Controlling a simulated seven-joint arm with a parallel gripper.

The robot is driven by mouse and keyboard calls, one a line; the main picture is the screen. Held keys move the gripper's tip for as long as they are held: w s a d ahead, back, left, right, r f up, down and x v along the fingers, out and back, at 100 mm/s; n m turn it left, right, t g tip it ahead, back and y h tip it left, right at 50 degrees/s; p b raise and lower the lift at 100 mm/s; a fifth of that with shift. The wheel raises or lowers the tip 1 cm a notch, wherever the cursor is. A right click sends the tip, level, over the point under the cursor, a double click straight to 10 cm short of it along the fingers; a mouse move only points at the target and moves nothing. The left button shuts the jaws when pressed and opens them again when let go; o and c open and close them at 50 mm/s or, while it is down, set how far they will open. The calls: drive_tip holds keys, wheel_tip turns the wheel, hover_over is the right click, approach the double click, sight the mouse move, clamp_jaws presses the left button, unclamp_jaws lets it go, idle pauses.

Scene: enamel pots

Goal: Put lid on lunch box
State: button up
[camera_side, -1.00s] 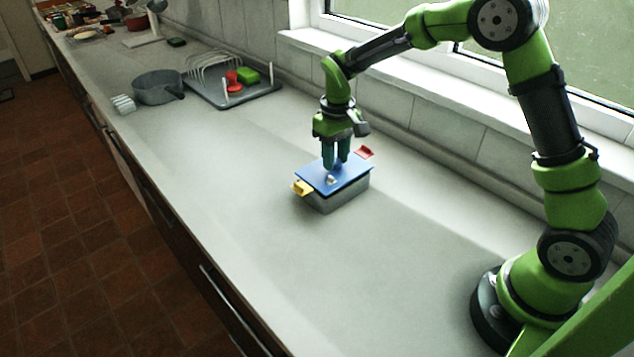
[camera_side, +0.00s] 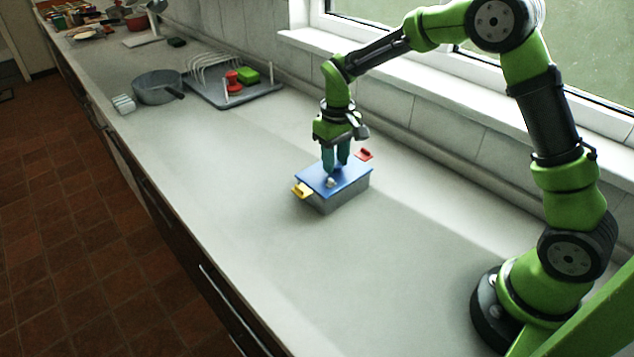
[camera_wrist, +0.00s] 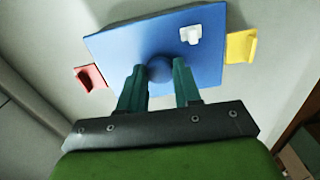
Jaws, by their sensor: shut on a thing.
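The blue lid (camera_side: 345,177) lies over the top of the grey lunch box (camera_side: 345,198) and looks about level with its rim; I cannot tell whether it is fully seated. The lid also fills the middle of the wrist view (camera_wrist: 130,45), with a round blue knob (camera_wrist: 159,68) and a small white piece (camera_wrist: 190,35) on it. A yellow clip (camera_side: 301,190) and a red clip (camera_side: 364,154) stick out at opposite ends of the box. My gripper (camera_side: 336,170) points down, its fingers shut on the lid's knob. The box's inside is hidden.
A grey pot (camera_side: 157,87) and a grey dish rack tray (camera_side: 262,90) with a red and a green item stand farther back on the counter. A window wall runs along the right. The counter around the box is clear.

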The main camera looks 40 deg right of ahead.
drive_tip(key=shift+f, duration=0.3)
drive_tip(key=o, duration=1)
wheel_tip(320, 180, up, 17)
drive_tip(key=s+m+t, duration=0.1)
drive_tip(key=s+t, duration=0.1)
drive_tip(key=s, duration=0.5)
drive_tip(key=s+a+m+t+y, duration=0.1)
drive_tip(key=s+t, duration=0.1)
drive_tip(key=s, duration=0.6)
drive_tip(key=s+a+r+m+t+y, duration=0.1)
drive_tip(key=s+t, duration=0.2)
drive_tip(key=s, duration=0.4)
drive_tip(key=shift+s+a, duration=0.25)
drive_tip(key=shift+s, duration=0.05)
